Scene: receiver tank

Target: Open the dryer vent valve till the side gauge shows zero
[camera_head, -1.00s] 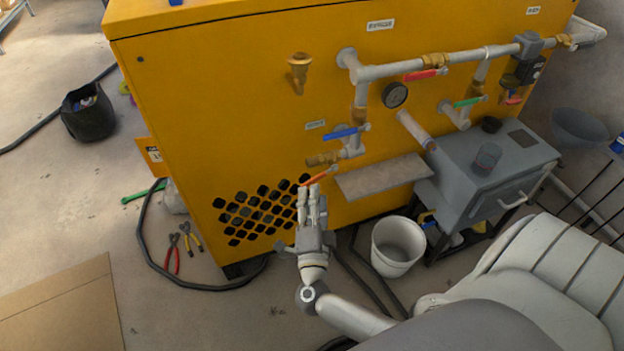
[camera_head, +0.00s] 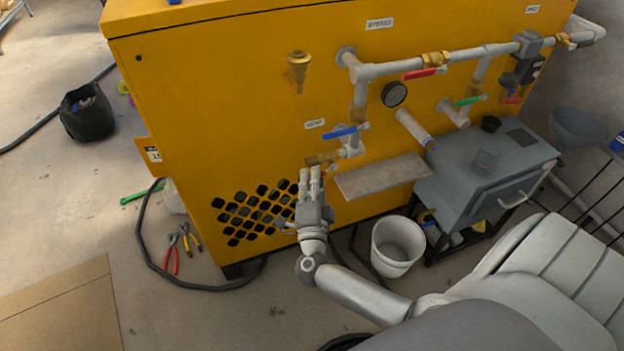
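The yellow dryer cabinet (camera_head: 240,110) carries pipes and valves. A round dark gauge (camera_head: 394,95) sits on its front; its reading is too small to tell. A blue lever (camera_head: 341,132) lies below a white label (camera_head: 315,124) that is too blurred to read surely. A brass outlet fitting (camera_head: 318,160) is just below it. My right gripper (camera_head: 310,173) points up at this fitting, with two fingers close together. The orange lever under the fitting is mostly hidden behind the fingers, so contact or a grip cannot be told. My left gripper is out of view.
A red lever (camera_head: 422,74) and a green lever (camera_head: 468,101) sit further right. A grey shelf (camera_head: 383,176) juts out beside my gripper. A white bucket (camera_head: 397,246) and a grey metal box (camera_head: 485,168) stand to the right. Pliers (camera_head: 173,252) lie on the floor.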

